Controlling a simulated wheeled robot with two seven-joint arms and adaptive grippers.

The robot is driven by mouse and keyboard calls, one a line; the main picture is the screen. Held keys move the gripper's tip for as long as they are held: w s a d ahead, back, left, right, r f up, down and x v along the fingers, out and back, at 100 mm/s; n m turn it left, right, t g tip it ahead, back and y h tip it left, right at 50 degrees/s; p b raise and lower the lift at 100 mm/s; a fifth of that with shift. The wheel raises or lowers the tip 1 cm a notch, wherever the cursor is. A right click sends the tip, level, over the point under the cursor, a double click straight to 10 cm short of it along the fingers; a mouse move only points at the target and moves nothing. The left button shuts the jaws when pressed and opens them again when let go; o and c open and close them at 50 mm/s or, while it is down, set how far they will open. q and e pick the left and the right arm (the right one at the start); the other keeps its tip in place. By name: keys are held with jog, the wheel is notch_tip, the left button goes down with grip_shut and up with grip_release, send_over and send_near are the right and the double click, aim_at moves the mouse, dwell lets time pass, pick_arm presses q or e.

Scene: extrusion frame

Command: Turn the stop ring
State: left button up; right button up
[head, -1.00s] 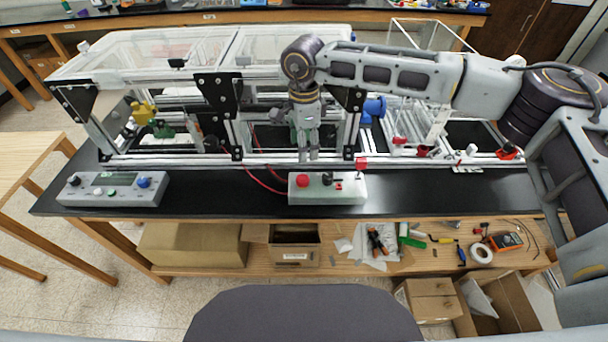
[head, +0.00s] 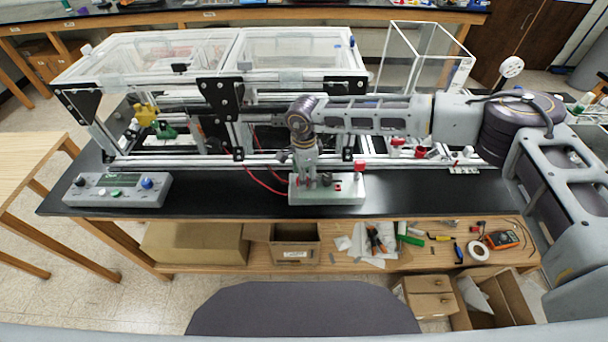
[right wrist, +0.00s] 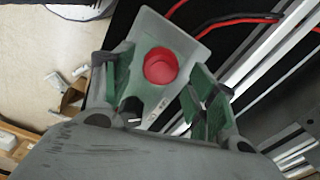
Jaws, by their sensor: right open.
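The stop ring (right wrist: 161,66) is a round red button top on a pale grey control box (right wrist: 190,47) in the right wrist view. The box (head: 352,192) also shows at the front of the black bench in the head view, where my gripper hides the stop ring. My right gripper (head: 310,190) points down over the box's left part. In the right wrist view its two green-padded fingers (right wrist: 158,76) are apart, one on each side of the stop ring, with nothing held. I cannot tell whether they touch it. My left gripper is not in view.
An extrusion frame with clear covers (head: 290,50) stands behind the box. A grey control panel (head: 118,190) lies at the bench's left; bench between is clear.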

jog(key=shift+f, duration=0.5)
jog(key=shift+c, duration=0.5)
jog(key=c, duration=0.9)
jog(key=shift+c, duration=0.2)
